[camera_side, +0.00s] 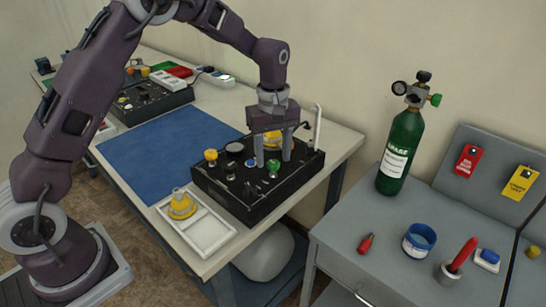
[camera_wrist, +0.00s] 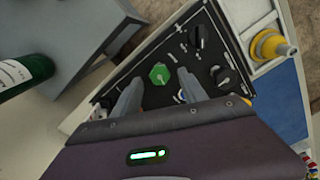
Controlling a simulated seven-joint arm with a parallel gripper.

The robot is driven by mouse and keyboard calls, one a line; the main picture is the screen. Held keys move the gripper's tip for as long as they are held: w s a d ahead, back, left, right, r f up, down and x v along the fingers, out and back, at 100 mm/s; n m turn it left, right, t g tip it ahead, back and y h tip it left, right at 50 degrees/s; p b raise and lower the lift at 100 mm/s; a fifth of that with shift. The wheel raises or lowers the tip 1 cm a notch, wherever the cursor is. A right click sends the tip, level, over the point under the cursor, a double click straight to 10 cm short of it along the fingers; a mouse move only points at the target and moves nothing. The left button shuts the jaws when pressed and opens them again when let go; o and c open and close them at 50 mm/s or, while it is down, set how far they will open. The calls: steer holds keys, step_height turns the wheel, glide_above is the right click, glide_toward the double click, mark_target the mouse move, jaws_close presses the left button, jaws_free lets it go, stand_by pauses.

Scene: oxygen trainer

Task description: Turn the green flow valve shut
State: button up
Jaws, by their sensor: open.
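The green flow valve is a small green knob (camera_side: 273,166) on the top of a black panel box (camera_side: 236,200). In the wrist view the green knob (camera_wrist: 159,73) shows whole, with a pale mark at its centre. My gripper (camera_side: 273,160) points down over the box. In the wrist view my gripper (camera_wrist: 160,78) has its two fingers well apart, one to each side of the knob's line, with a gap on both sides. The knob appears just beyond the fingertips. I cannot tell how high the tips are above the panel. The gripper is empty.
Black knobs (camera_wrist: 219,75), a yellow knob (camera_side: 210,155) and a white upright tube (camera_side: 317,125) crowd the panel. A white tray (camera_side: 212,236) with a yellow fitting (camera_side: 182,205) is in front. A green cylinder (camera_side: 400,145) stands right. The blue mat (camera_side: 160,145) is clear.

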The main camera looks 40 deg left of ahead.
steer(key=shift+f, duration=0.65)
jaws_close()
steer(key=shift+m, duration=0.3)
steer(key=m, duration=0.3)
steer(key=shift+m, duration=0.4)
steer(key=m, duration=0.3)
steer(key=shift+m, duration=0.4)
steer(key=m, duration=0.3)
steer(key=shift+d, duration=0.1)
steer(key=shift+m, duration=2.1)
